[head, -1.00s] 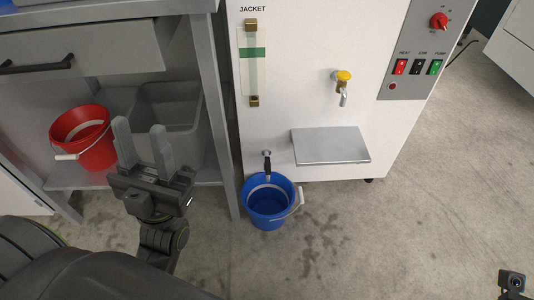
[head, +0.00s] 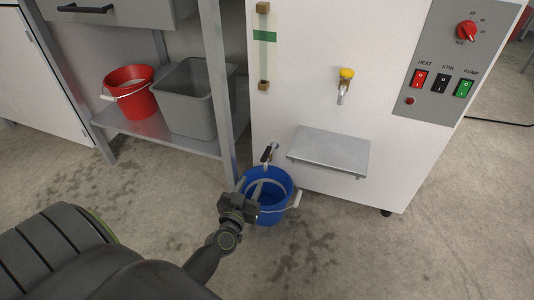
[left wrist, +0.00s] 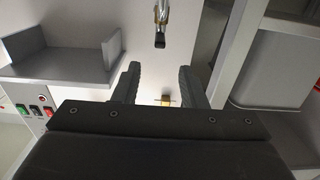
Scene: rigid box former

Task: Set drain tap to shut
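The drain tap (head: 267,155) is low on the front of the white machine, above the blue bucket (head: 282,208). It has a metal body and a dark lever. In the left wrist view, the tap (left wrist: 160,20) shows at the top centre, with a dark end. My left gripper (head: 249,187) is over the near left part of the bucket, below and slightly left of the tap. In the left wrist view, its fingers (left wrist: 158,70) are apart with nothing between them, and the tap is beyond their tips. My right gripper is out of view.
A metal drip shelf (head: 330,150) juts out right of the drain tap, below a yellow-handled tap (head: 346,78). A grey table leg (head: 221,110) stands close on the left. A red bucket (head: 132,95) and grey bin (head: 190,105) sit on the lower shelf.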

